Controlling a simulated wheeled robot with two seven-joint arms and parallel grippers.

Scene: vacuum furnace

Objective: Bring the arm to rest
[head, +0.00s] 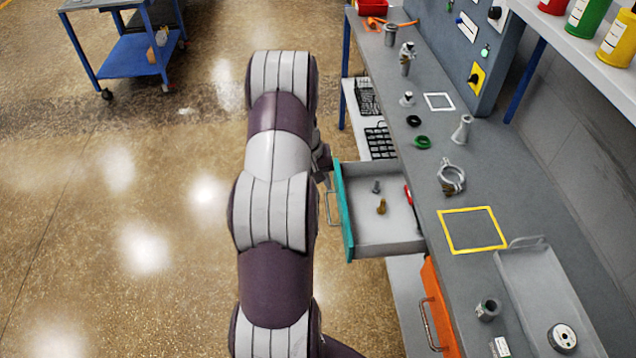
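My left arm (278,200) rises from the bottom edge through the middle of the head view, with purple and pale grey links. A small dark part of my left gripper (321,158) shows at the arm's right side, just left of the open drawer (345,212). The arm hides most of this gripper, so its fingers and anything between them cannot be made out. My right gripper is not in view.
The teal-fronted drawer juts from the grey workbench (455,190) and holds small parts. The bench carries fittings, a clamp (452,179), a yellow square outline (472,230) and a tray (545,290). A blue cart (130,55) stands far left; the floor left of my arm is clear.

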